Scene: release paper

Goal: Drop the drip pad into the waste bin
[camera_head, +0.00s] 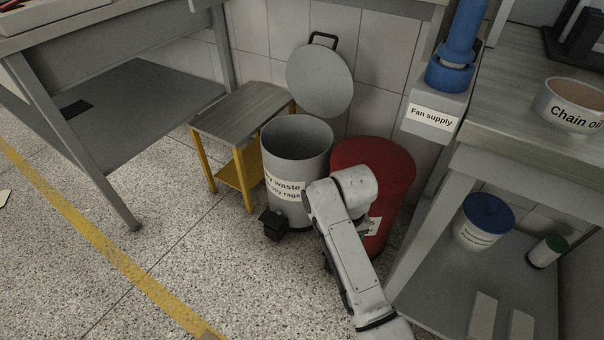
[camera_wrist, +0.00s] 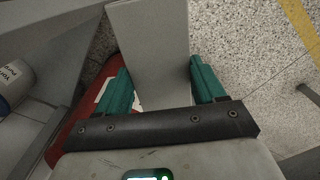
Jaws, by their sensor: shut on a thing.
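The waste bin (camera_head: 297,155) is a grey cylinder labelled for oily rags, standing on the floor with its round lid (camera_head: 320,80) raised behind it and its top open. My arm reaches up in front of the bin's right side. My gripper's teal fingers (camera_wrist: 158,66) show in the wrist view, on either side of a flat grey sheet (camera_wrist: 150,45), which looks like the drip pad. My gripper is shut on it, and the sheet sticks out past the fingertips. In the head view I cannot make out the fingers or the pad.
A red bin (camera_head: 382,160) stands right of the waste bin, partly behind my arm; it also shows in the wrist view (camera_wrist: 70,125). A small yellow-legged table (camera_head: 240,112) is on the left. A bench (camera_head: 505,125) holds the right side. Floor at front left is clear.

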